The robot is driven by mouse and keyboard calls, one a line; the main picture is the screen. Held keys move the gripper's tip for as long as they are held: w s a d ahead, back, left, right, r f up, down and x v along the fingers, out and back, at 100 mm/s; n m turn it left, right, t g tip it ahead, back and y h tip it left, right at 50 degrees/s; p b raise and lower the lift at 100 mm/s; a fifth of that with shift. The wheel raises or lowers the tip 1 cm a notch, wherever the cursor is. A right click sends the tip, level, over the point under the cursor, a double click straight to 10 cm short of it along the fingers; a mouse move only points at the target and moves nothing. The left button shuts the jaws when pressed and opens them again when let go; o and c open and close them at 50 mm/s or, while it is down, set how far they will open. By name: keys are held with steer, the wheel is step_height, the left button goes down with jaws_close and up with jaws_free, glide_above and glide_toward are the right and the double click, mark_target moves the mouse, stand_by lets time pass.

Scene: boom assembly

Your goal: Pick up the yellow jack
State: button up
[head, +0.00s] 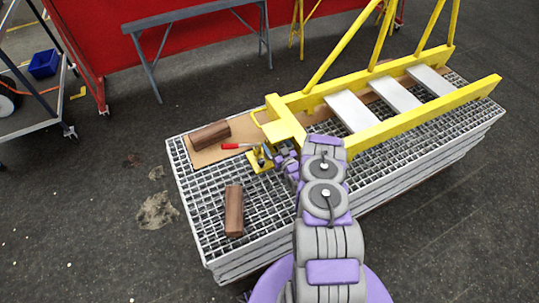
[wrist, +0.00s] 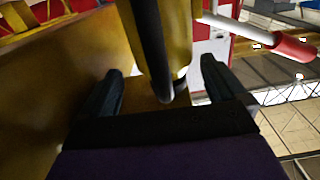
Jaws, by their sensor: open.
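The yellow jack (head: 256,166) stands on the metal grating beside the end of the yellow boom (head: 287,127). A rod with a red handle (head: 231,146) sticks out to its left. My gripper (head: 273,156) is right at the jack and partly hides it. In the wrist view my gripper (wrist: 161,75) is open, with one dark finger on each side of a yellow and black upright part of the jack (wrist: 182,35). The red handle shows at the right (wrist: 295,48). I cannot tell whether either finger touches the jack.
A wooden block (head: 210,135) lies on a brown board (head: 205,156); another block (head: 234,210) lies nearer on the grating (head: 275,217). In the wrist view a large yellow-brown surface (wrist: 60,65) is close on the left. The grating left of my arm is mostly clear.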

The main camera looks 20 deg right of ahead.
steer(key=shift+w+a+r, duration=0.15)
steer(key=shift+w+a, duration=0.25)
steer(key=shift+a, duration=0.3)
steer(key=shift+d, duration=0.65)
steer(key=c, duration=0.6)
steer(key=shift+a, duration=0.35)
steer(key=c, duration=0.4)
steer(key=shift+d, duration=0.1)
jaws_close()
steer(key=shift+r, duration=0.1)
